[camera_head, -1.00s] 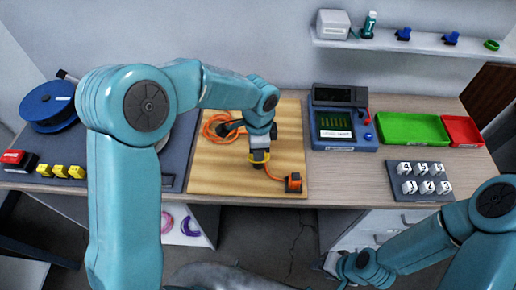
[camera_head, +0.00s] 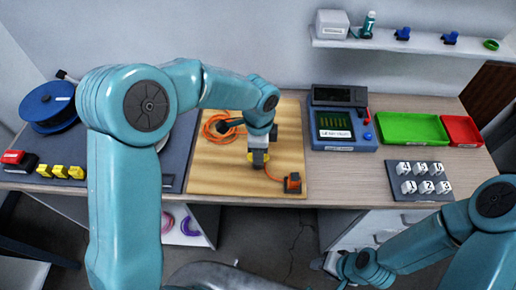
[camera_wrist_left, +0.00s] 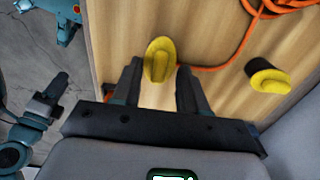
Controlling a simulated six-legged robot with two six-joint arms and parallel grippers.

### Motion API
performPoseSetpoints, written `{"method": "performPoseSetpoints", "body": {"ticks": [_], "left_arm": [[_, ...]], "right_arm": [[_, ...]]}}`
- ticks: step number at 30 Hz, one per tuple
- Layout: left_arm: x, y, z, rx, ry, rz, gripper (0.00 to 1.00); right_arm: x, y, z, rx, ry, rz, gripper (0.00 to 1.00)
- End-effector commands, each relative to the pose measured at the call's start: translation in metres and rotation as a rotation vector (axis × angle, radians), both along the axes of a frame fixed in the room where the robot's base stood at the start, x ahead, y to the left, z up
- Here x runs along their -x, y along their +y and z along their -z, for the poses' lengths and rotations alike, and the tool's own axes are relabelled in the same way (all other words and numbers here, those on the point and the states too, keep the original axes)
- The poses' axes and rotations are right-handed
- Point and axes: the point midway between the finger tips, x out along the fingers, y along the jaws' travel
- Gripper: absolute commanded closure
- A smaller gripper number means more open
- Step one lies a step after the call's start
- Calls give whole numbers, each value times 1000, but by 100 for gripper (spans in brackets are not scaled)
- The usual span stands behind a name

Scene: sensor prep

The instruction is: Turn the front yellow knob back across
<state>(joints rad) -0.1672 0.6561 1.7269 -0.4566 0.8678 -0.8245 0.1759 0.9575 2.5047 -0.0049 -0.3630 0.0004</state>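The wooden board (camera_head: 215,178) lies on the table, with my left gripper (camera_head: 259,164) low over its front part. In the left wrist view two yellow knobs stand on the board. The front yellow knob (camera_wrist_left: 160,62) is just beyond and between the open fingertips of my left gripper (camera_wrist_left: 160,72), with its ridge along the picture's up-down direction. The back yellow knob (camera_wrist_left: 268,78) stands on a dark base, clear of the fingers. In the head view only a bit of yellow shows beside the gripper. My right gripper (camera_head: 334,263) hangs low before the table; its fingers are unclear.
An orange cable (camera_head: 217,121) coils on the board and runs to a small orange-and-black block (camera_head: 292,183) right of the gripper. A blue tester (camera_head: 345,128), green tray (camera_head: 412,128) and numbered blocks (camera_head: 424,178) stand further right. A blue spool (camera_head: 48,107) is at left.

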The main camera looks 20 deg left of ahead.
Motion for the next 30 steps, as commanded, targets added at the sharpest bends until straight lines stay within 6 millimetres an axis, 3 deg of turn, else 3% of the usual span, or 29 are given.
{"method": "performPoseSetpoints", "body": {"ticks": [7,11,24,30], "left_arm": [[0,1,-1,-1,2,-2,57],[0,1,-13,-2,0,-3,57],[0,0,-123,0,-3,-1,57],[0,0,-154,-1,-1,0,57]], "right_arm": [[0,0,0,0,0,0,57],[0,0,2,0,0,0,57],[0,0,8,0,0,0,57],[0,0,8,0,0,0,57]]}}
